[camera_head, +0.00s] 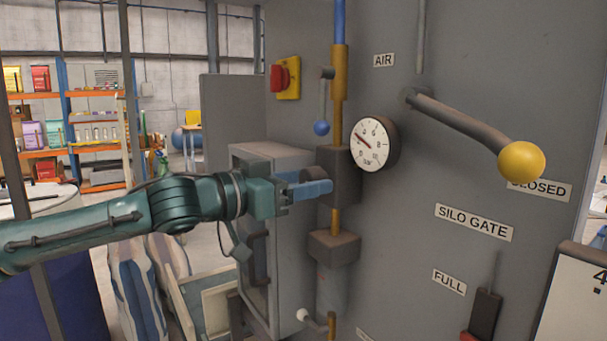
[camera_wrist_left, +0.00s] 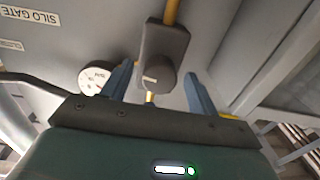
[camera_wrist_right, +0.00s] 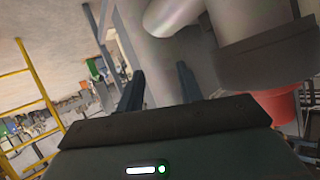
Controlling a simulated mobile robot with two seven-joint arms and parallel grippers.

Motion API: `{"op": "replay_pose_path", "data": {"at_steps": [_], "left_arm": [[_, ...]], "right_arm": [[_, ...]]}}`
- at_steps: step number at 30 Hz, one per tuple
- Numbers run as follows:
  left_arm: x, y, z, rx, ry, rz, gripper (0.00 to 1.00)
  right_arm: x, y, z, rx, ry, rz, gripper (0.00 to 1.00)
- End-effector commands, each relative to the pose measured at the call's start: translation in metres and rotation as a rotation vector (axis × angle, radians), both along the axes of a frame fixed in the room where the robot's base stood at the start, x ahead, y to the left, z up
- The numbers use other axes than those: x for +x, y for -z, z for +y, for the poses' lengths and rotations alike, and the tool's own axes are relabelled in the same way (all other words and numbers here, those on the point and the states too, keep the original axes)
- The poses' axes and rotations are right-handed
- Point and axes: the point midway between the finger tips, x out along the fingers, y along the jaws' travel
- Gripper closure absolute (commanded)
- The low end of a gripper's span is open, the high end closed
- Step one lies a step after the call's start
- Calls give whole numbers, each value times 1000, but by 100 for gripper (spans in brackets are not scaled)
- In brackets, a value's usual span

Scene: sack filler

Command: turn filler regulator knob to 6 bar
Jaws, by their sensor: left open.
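The filler regulator (camera_head: 343,172) is a dark block on the blue and yellow air pipe. Its round dark knob (camera_wrist_left: 160,77) faces my left wrist camera. The knob sits between the two blue fingers of my left gripper (camera_head: 312,188), which are apart, one on each side; I cannot tell if they touch it. The fingers partly hide the knob in the head view. The round white gauge (camera_head: 374,143) is beside the regulator; its needle points to the upper left, its value too small to read surely. My right gripper (camera_wrist_right: 160,88) is open and empty, outside the head view.
The silo gate lever with a yellow ball (camera_head: 521,161) sticks out at the right. A small lever with a blue ball (camera_head: 321,127) hangs above the regulator, near a red switch (camera_head: 283,78). A grey cabinet (camera_head: 270,155) stands behind my left gripper.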

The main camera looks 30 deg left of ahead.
Motion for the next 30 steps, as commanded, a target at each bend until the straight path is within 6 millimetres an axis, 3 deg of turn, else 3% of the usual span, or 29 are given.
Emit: {"op": "replay_pose_path", "data": {"at_steps": [12,28,30], "left_arm": [[4,1,-2,0,-1,1,41],[4,0,-2,0,0,1,85],[4,0,-2,1,0,1,85]], "right_arm": [[4,-2,1,1,0,-3,64],[2,0,1,2,0,3,64],[2,0,1,2,0,3,64]]}}
